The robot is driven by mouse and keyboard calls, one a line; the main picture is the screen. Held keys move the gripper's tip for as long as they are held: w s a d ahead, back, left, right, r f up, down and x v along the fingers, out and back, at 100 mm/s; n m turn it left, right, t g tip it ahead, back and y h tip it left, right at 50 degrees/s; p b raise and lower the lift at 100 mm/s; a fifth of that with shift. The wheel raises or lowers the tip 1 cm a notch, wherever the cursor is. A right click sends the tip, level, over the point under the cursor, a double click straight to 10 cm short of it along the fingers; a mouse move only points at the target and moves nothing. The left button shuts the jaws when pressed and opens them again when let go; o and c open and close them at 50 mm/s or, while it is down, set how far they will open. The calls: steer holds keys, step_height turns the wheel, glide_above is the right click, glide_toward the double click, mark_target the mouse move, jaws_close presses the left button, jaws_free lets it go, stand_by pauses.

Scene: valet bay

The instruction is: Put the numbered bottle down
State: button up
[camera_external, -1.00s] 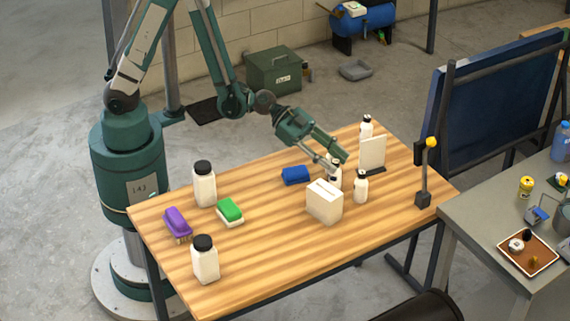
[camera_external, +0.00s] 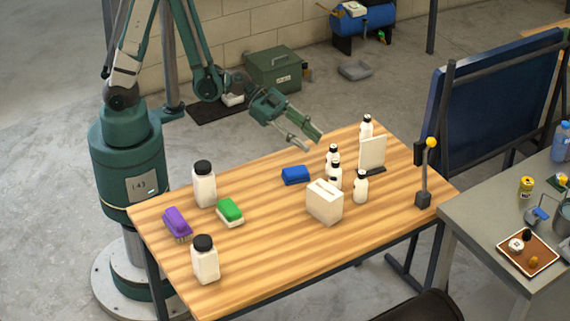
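Several white bottles with black caps stand upright on the wooden table (camera_external: 270,255). A close group is at the back right: one bottle (camera_external: 332,158) at the rear, one bottle (camera_external: 335,178) just in front of it, and one bottle (camera_external: 361,188) to the right. Another bottle (camera_external: 366,130) stands behind a white upright panel (camera_external: 372,153). Two larger bottles stand at the left (camera_external: 204,186) and front left (camera_external: 205,261). No number is readable on any bottle. My gripper (camera_external: 314,143) is open and empty, left of and above the rear bottle, apart from it.
A white box (camera_external: 324,203) stands in front of the bottle group. A blue block (camera_external: 295,175), a green sponge (camera_external: 230,211) and a purple brush (camera_external: 177,222) lie to the left. A lever post (camera_external: 424,180) stands at the right edge. The front middle of the table is clear.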

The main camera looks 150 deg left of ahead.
steer(key=shift+s+a+r, duration=0.1)
steer(key=shift+s, duration=0.4)
steer(key=w+d+r+m+g+h, duration=0.1)
steer(key=w+d+r+h, duration=0.15)
steer(key=d, duration=0.55)
steer(key=w+d+r+g+h, duration=0.1)
steer(key=w+d+r, duration=0.15)
steer(key=d, duration=0.65)
steer(key=w+d+r+m+h, duration=0.1)
steer(key=w+d+r, duration=0.15)
steer(key=d, duration=0.55)
steer(key=s+d+r+g, duration=0.1)
steer(key=s+d+r, duration=0.2)
steer(key=s+d, duration=0.3)
steer(key=s+d+r+m+g, duration=0.1)
steer(key=s+d, duration=0.6)
steer(key=d, duration=0.8)
step_height(320, 180, up, 2)
steer(key=shift+s+d+r+g+h, duration=0.2)
steer(key=shift+g+h, duration=0.25)
steer(key=shift+g, duration=0.35)
steer(key=shift+f, duration=0.15)
steer(key=o, duration=0.5)
steer(key=shift+c, duration=0.2)
